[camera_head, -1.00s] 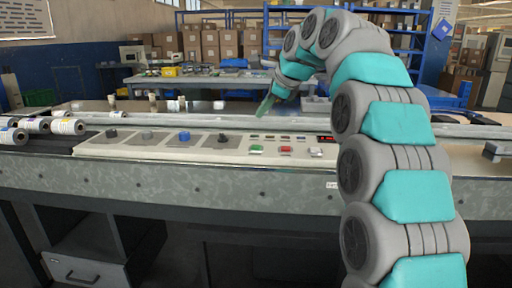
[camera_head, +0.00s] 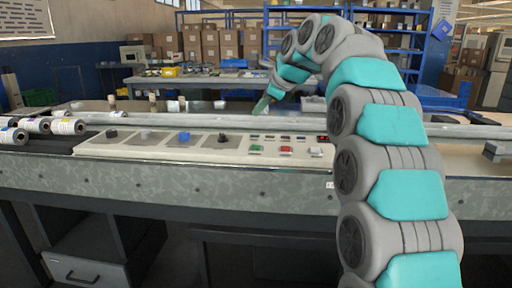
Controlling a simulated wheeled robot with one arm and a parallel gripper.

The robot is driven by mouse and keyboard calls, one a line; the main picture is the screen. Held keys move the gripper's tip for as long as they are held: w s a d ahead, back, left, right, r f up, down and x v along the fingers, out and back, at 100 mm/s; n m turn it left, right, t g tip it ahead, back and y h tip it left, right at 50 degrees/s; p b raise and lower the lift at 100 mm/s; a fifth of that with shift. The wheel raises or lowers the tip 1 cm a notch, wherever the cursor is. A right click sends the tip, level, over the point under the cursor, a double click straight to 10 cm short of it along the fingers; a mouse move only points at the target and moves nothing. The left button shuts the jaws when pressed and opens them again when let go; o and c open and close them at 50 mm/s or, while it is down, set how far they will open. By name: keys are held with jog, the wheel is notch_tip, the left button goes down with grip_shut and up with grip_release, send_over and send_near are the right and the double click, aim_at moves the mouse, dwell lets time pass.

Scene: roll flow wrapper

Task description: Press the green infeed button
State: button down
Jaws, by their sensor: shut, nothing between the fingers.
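The pale control panel (camera_head: 150,152) lies along the front of the machine, with dark and blue knobs on its left and middle. A green button (camera_head: 255,149) sits on its right part, left of a red button (camera_head: 286,150) and a pale grey button (camera_head: 316,151). My gripper (camera_head: 261,108) is shut and empty, pointing down and to the left. A clear gap shows between tip and button; the exact height and depth are hard to tell.
Several white rolls (camera_head: 66,126) lie at the left end of the machine. A metal rail (camera_head: 180,121) runs behind the panel. A blue knob (camera_head: 183,137) stands up from the panel. Small bottles stand on the surface behind the rail. The panel around the green button is clear.

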jog(key=b, duration=0.5)
send_over(259, 147)
notch_tip(259, 147, down, 5)
jog(key=shift+s+f, duration=0.1)
jog(key=shift+f, duration=1.1)
jog(key=shift+f, duration=0.15)
dwell(0.8)
jog(key=shift+f, duration=0.25)
